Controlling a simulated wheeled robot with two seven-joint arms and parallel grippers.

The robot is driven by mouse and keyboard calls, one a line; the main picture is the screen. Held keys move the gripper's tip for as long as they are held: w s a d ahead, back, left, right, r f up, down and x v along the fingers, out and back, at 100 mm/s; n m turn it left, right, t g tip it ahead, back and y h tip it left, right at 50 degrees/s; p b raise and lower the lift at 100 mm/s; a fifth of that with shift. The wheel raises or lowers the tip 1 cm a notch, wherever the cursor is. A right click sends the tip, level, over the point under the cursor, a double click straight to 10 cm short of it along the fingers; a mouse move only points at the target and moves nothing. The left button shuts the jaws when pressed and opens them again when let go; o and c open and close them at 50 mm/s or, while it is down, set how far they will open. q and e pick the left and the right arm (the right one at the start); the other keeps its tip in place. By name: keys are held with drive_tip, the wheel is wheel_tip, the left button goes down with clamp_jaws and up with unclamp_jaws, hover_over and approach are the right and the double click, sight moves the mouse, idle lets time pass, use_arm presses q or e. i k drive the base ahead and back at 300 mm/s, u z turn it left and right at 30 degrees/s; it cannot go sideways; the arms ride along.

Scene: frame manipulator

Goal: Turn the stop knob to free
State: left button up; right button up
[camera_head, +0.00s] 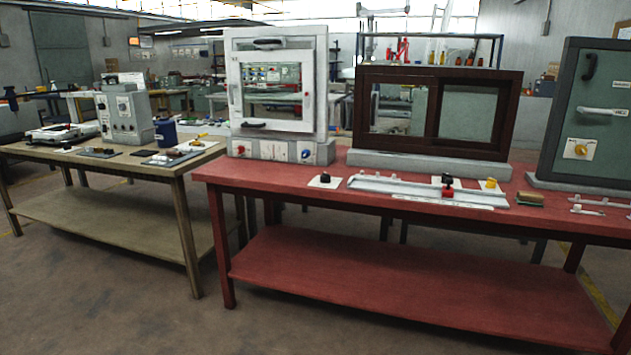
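I cannot tell which knob is the stop knob, as no label is readable. A yellow knob (580,150) sits on a white plate on the grey-green cabinet (605,85) at the right. A red knob (239,150) is at the lower left of the white framed cabinet (235,90). A black knob (325,177) on a white plate, a red knob (447,192) and a yellow knob (491,183) are on the red table (270,180). Neither of my grippers is in view.
A dark brown sliding-window frame (437,75) stands on a grey base mid-table. A pale rail (385,186) lies in front of it. A wooden table (170,172) with a grey instrument box (125,115) stands at the left. The floor in front is clear.

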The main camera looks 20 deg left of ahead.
sight(325, 177)
drive_tip(key=u, duration=0.6)
drive_tip(key=i, duration=0.55)
drive_tip(key=u, duration=0.55)
drive_tip(key=i, duration=0.9)
drive_tip(key=z, duration=0.4)
